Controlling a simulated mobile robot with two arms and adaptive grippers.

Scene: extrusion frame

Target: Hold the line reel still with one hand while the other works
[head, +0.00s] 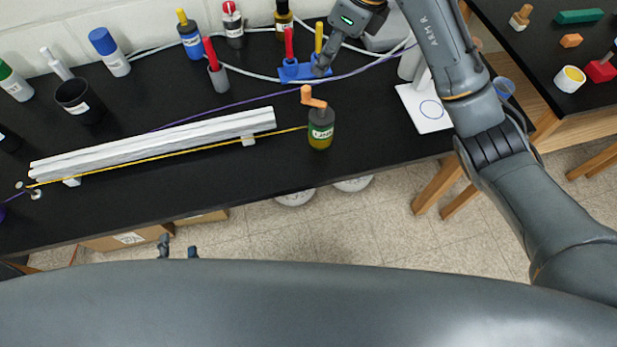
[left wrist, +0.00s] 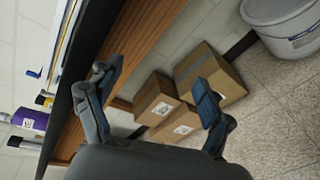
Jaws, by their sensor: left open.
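The line reel (head: 320,128) is a dark bottle-like body with a pale label, a yellow-green lower part and an orange crank on top. It stands upright near the front edge of the black table. A yellow line (head: 190,151) runs left from it along a pale extrusion bar (head: 150,142). My right gripper (head: 322,66) is behind the reel, at a blue holder (head: 300,72) with red and yellow handles; its jaws are too small to judge. My left gripper (head: 178,251) is open and empty below the front edge, away from the reel; its spread fingers show in the left wrist view (left wrist: 158,78).
Bottles, markers and a black cup (head: 78,100) stand along the back and left. Cardboard boxes (left wrist: 157,98) and a pale bucket (left wrist: 285,25) are on the floor. A side table (head: 540,75) stands right.

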